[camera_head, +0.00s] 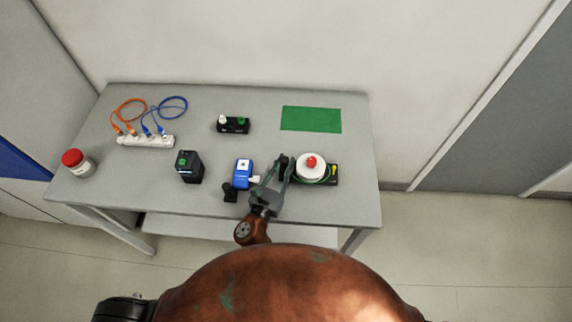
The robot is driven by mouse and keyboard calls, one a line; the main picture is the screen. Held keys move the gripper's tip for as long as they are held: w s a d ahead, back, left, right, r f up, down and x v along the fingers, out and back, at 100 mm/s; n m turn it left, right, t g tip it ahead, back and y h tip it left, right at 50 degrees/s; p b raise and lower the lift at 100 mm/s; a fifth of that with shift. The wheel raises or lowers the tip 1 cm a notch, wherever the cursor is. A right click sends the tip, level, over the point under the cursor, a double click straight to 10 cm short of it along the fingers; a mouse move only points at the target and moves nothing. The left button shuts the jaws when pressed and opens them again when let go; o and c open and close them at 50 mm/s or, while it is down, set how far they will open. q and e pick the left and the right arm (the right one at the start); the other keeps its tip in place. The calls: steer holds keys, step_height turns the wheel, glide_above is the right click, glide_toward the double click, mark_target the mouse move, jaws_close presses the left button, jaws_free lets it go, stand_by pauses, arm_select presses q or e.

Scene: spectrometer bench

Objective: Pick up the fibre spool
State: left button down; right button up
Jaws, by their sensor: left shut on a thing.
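The fibre spool (312,173) looks like a white round body with a red knob on top and a green line around its lower edge. It is at the right front of the table, over a dark base (334,181). My left gripper (284,170) reaches in from the front and is shut at the left side of the spool. Its fingers hide part of that edge, and the exact contact is too small to make out. I cannot tell whether the spool is clear of the base. My right gripper is not in view.
On the grey table (215,200) a blue device (243,174) and a small black piece (230,192) stand left of my gripper. Farther left are a black box (189,167), a white strip with cables (146,142) and a red-lidded jar (77,163). A green mat (311,119) lies bare behind.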

arm_select(q)
steer(key=s+d+r+p, duration=0.1)
steer(key=s+r+p, duration=0.7)
steer(key=s+r, duration=0.3)
steer(key=s, duration=0.3)
steer(key=shift+r, duration=0.25)
steer(key=shift+f, duration=0.1)
